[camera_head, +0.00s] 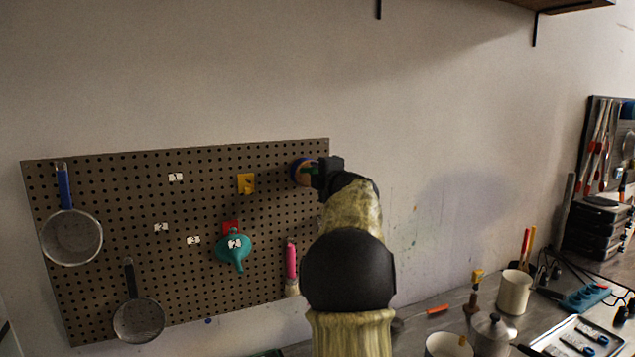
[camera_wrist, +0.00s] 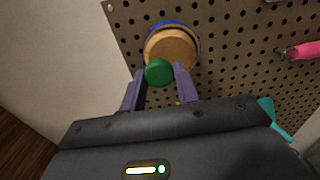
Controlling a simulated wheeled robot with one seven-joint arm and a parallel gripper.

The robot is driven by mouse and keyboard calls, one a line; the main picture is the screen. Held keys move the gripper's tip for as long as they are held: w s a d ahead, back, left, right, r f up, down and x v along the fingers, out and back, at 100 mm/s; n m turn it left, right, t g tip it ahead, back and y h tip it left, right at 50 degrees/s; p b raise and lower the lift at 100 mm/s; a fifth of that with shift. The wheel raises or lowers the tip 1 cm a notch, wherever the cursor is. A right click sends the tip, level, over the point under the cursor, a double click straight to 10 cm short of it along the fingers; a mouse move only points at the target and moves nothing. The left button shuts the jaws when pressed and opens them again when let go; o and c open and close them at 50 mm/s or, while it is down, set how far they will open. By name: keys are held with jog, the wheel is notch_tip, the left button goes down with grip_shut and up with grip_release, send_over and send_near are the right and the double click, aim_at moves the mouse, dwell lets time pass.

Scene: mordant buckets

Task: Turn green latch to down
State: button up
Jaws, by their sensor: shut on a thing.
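The green latch (camera_wrist: 159,72) shows in the wrist view as a rounded green end in front of a round wooden disc (camera_wrist: 172,47) with a blue rim. The disc is mounted on the brown pegboard (camera_wrist: 228,22). My gripper (camera_wrist: 160,80) is shut on the green latch, with one purple-grey finger on each side of it. In the head view my gripper (camera_head: 318,175) is at the pegboard's upper right corner. The wooden disc (camera_head: 302,171) and a bit of green show there beside it. Most of the latch is hidden, so its pointing direction is unclear.
A teal funnel (camera_head: 234,248), a yellow hook (camera_head: 246,184), a pink-handled tool (camera_head: 291,262) and two strainers (camera_head: 72,236) (camera_head: 138,319) hang on the pegboard. A counter at lower right holds a cream cup (camera_head: 514,291), a metal pot (camera_head: 493,334) and a tray (camera_head: 580,338). The wall right of the pegboard is bare.

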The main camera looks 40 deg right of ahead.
jog(key=n+b, duration=0.1)
jog(key=n, duration=0.1)
jog(key=n+b, duration=0.1)
jog(key=n, duration=0.1)
jog(key=n+b, duration=0.1)
jog(key=shift+f+n, duration=0.25)
jog(key=shift+n, duration=0.15)
jog(key=o, duration=0.9)
jog(key=shift+o, duration=0.2)
jog(key=shift+r, duration=0.1)
jog(key=b+v, duration=0.5)
jog(key=v, duration=1.2)
jog(key=shift+b, duration=0.35)
jog(key=shift+a, duration=0.15)
